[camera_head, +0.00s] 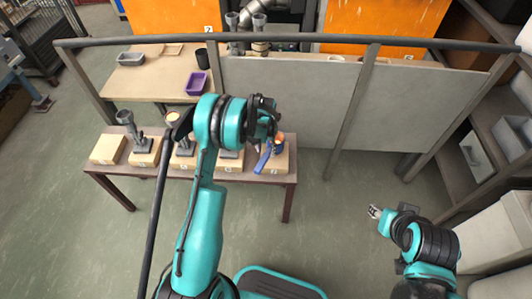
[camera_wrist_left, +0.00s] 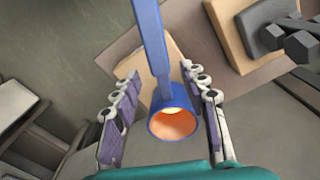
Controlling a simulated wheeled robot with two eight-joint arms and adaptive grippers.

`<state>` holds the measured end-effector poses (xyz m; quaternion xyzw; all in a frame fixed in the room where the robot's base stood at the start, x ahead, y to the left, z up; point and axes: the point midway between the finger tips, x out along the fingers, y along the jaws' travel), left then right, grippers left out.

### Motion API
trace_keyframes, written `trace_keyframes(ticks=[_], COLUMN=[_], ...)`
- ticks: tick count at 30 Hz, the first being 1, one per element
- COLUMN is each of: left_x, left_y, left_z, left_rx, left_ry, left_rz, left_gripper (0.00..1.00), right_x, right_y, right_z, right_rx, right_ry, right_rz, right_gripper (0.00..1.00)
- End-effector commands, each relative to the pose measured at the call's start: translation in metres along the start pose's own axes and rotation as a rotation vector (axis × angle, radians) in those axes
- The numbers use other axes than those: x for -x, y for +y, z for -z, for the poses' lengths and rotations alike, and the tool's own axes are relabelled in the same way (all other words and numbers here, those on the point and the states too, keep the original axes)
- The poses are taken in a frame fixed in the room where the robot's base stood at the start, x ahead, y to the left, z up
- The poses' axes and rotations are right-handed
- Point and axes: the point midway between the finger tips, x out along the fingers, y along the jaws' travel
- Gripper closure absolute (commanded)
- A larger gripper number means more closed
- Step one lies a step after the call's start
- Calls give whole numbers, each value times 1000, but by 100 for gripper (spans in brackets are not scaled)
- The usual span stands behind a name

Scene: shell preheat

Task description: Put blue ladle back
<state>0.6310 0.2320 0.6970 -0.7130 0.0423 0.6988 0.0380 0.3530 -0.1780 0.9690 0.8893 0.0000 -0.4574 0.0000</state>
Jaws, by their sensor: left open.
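The blue ladle (camera_head: 263,158) is at the right end of the low bench, at a wooden block (camera_head: 280,164). In the left wrist view, the ladle (camera_wrist_left: 172,122) shows its round cup, orange inside, with its handle running toward the top. My left gripper (camera_wrist_left: 160,76) is open, with one finger on each side of the ladle; I see no clear contact. In the head view, my left gripper (camera_head: 268,128) is just above the ladle and hides part of it. My right gripper (camera_head: 376,212) is low at the right, away from the bench; its opening is too small to judge.
The low bench (camera_head: 120,174) carries several numbered blocks, some with grey ladle-like tools (camera_head: 130,125). Behind it, a table (camera_head: 150,88) holds a purple tray (camera_head: 196,84) and a grey tray (camera_head: 131,58). A rail (camera_head: 300,38) and grey panels (camera_head: 290,100) stand behind. Floor is clear in front.

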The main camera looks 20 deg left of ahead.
Motion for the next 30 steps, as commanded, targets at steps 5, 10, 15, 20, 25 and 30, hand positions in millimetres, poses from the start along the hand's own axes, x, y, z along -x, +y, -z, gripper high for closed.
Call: trace_keyframes(ticks=[5, 10, 15, 20, 25, 30], left_x=[43, 64, 85, 144, 217, 271], left_y=[0, 0, 2, 12, 29, 46], left_z=[0, 0, -2, -19, -55, -104], left_rx=[0, 0, 2, 14, 33, 52], left_ry=[0, 0, 15, 80, 181, 282], left_rz=[0, 0, 3, 16, 32, 42], left_gripper=[56, 56, 56, 56, 56, 56], right_x=[16, 21, 22, 22, 22, 22], right_y=[0, 0, 0, 0, 0, 0], right_z=[11, 15, 16, 16, 16, 16], right_rx=[0, 0, 0, 0, 0, 0], right_ry=[0, 0, 0, 0, 0, 0], right_rz=[0, 0, 0, 0, 0, 0], right_gripper=[60, 60, 60, 60, 60, 60])
